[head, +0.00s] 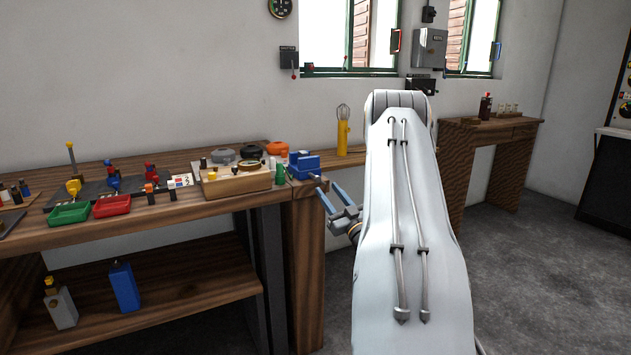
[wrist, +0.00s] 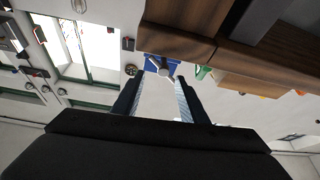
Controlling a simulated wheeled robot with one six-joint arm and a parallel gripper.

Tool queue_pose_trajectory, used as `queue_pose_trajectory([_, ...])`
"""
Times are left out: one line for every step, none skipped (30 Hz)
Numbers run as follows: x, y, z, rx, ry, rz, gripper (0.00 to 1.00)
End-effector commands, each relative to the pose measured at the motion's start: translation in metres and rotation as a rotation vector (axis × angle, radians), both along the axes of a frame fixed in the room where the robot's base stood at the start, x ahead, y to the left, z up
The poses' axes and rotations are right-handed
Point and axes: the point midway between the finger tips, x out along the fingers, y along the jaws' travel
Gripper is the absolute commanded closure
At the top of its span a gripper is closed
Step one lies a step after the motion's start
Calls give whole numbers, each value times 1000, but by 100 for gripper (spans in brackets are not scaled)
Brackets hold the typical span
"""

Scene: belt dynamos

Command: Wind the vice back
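The blue vice (head: 303,161) sits at the right front corner of the wooden workbench (head: 225,203). A grey piece, seemingly its screw and handle, sticks out towards my gripper (head: 333,197). My gripper is just right of and below the vice, apart from it, with its two fingers spread and nothing between them. In the wrist view the vice (wrist: 152,66) and its grey handle (wrist: 165,67) show beyond the open fingertips (wrist: 157,82), roughly in line with the gap. The exact handle angle is too small to tell.
A wooden box (head: 237,181) and a green cylinder (head: 280,174) stand left of the vice. Red (head: 112,206) and green (head: 69,213) trays lie further left. Open floor lies right of the bench.

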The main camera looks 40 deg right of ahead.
Motion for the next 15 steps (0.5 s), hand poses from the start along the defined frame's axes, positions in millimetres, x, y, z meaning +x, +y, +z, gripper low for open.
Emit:
queue_pose_trajectory([8, 3, 3, -2, -1, 6, 61])
queue_pose_trajectory([12, 3, 5, -1, -1, 7, 61])
queue_pose_trajectory([18, 3, 8, -2, -2, 9, 61])
queue_pose_trajectory([23, 3, 10, -1, -2, 10, 61])
queue_pose_trajectory([28, 3, 11, -1, -1, 11, 61])
queue_pose_trajectory([34, 2, 14, -2, -1, 10, 61])
queue_pose_trajectory([38, 1, 16, -2, -1, 10, 61])
queue_pose_trajectory([42, 0, 17, -1, 0, 10, 61])
queue_pose_trajectory([48, 0, 20, -1, 0, 10, 61])
queue_pose_trajectory([51, -1, 21, -1, 0, 10, 61])
queue_pose_trajectory([54, -2, 22, -1, 0, 10, 61])
queue_pose_trajectory([58, -3, 23, 0, 1, 8, 61])
queue_pose_trajectory([60, -4, 24, 0, 1, 8, 61])
queue_pose_trajectory([62, -5, 25, 0, 1, 8, 61])
queue_pose_trajectory([64, -5, 26, 0, 2, 7, 61])
